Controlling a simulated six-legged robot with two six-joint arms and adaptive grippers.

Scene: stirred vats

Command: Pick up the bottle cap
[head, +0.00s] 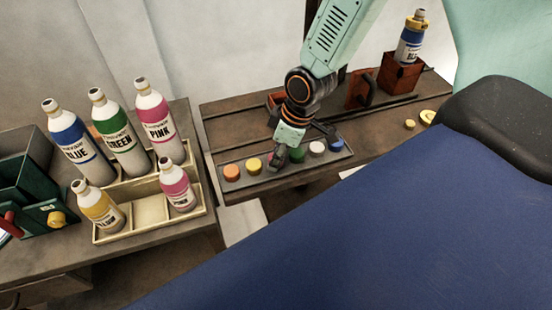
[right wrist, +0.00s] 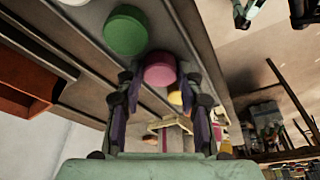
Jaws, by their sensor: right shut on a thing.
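A row of round bottle caps lies on a dark grey strip (head: 246,178) on a wooden bench. My right gripper (head: 275,160) reaches down into this row, between the yellow cap (head: 254,165) and the green cap (head: 296,155). In the right wrist view, the gripper (right wrist: 160,88) is shut on a pink cap (right wrist: 160,67), which sits between its fingertips. The green cap (right wrist: 126,30) is close beside it. I cannot tell whether the pink cap is clear of the strip. A teal and dark part, perhaps my left gripper, shows at the top of the right wrist view.
Orange (head: 231,172), pale (head: 317,148) and blue (head: 336,143) caps lie in the row. A cream tray (head: 149,215) with several bottles stands on the left bench.

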